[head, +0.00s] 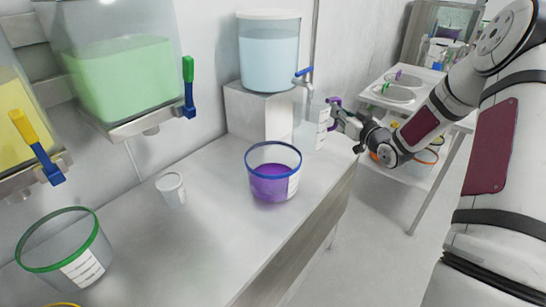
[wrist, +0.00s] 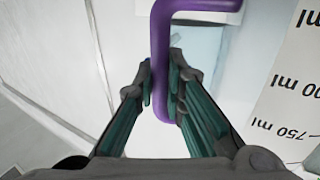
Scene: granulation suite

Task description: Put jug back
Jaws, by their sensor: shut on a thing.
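The clear jug (head: 310,136) has a purple handle and a white label with ml marks. It is upright near the right end of the bench, below and beside the tap of the blue-liquid tank. My gripper (head: 337,112) is shut on the jug's handle, reaching in from the right. In the wrist view the purple handle (wrist: 160,60) runs between the two fingers (wrist: 162,98), and the jug's label (wrist: 292,85) shows at the right. I cannot tell whether the jug's base touches the bench. The jug looks empty, but its inside is hard to see.
The bench (head: 215,225) holds a blue-rimmed bucket (head: 272,187) with purple contents, a small white cup (head: 171,188) and a green-rimmed bucket (head: 62,250). The blue-liquid tank (head: 269,55) stands on a white block (head: 255,112). A sink trolley (head: 425,92) is beyond a floor gap.

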